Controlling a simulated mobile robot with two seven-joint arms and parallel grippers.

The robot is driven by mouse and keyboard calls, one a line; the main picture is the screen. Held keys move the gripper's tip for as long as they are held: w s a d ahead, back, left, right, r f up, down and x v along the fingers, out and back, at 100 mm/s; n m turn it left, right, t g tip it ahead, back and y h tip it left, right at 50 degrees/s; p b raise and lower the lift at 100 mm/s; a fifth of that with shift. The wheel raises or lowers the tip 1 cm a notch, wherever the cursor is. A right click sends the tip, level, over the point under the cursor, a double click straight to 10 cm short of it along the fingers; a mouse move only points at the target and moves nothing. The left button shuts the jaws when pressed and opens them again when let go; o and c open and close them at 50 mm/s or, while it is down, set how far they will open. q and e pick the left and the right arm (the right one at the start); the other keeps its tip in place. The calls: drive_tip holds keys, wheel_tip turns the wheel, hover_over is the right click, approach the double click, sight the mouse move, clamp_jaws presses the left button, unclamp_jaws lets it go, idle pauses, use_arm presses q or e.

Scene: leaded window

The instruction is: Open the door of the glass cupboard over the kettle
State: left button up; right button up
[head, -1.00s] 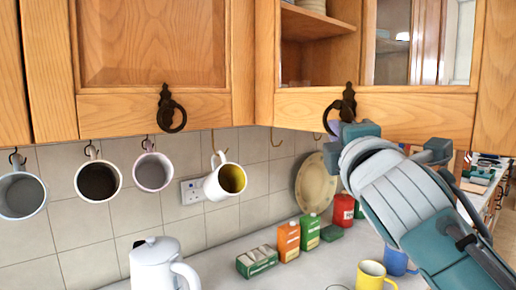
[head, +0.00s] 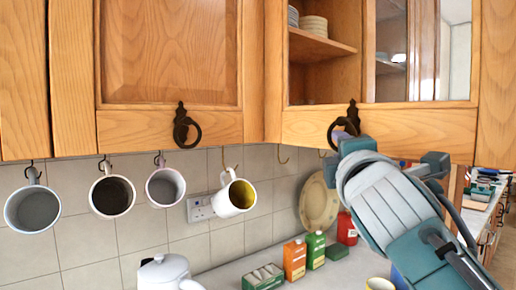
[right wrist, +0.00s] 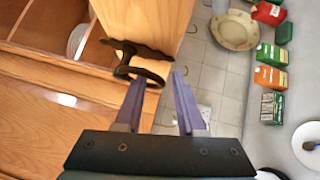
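The glass cupboard door (head: 385,118) has a wooden frame and panes and looks shut. Its black ring handle (head: 343,125) hangs on the bottom rail. My right gripper (head: 348,135) is just below and right of that handle, its purple fingers partly hidden. In the right wrist view my right gripper (right wrist: 160,78) is open, its two fingers apart. The ring handle (right wrist: 138,66) lies at the tip of the left finger there; I cannot tell whether they touch. The white kettle (head: 165,273) stands at the bottom, partly cut off. My left gripper is not in view.
A panelled wooden cupboard (head: 170,55) with its own ring handle is on the left. Several mugs (head: 112,193) hang on hooks below. Cartons (head: 295,260), a red tin (head: 346,229) and a plate (head: 319,203) stand on the counter against the tiles.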

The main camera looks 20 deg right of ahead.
drive_tip(key=b+v, duration=0.2)
drive_tip(key=v, duration=0.8)
drive_tip(key=shift+b, duration=0.3)
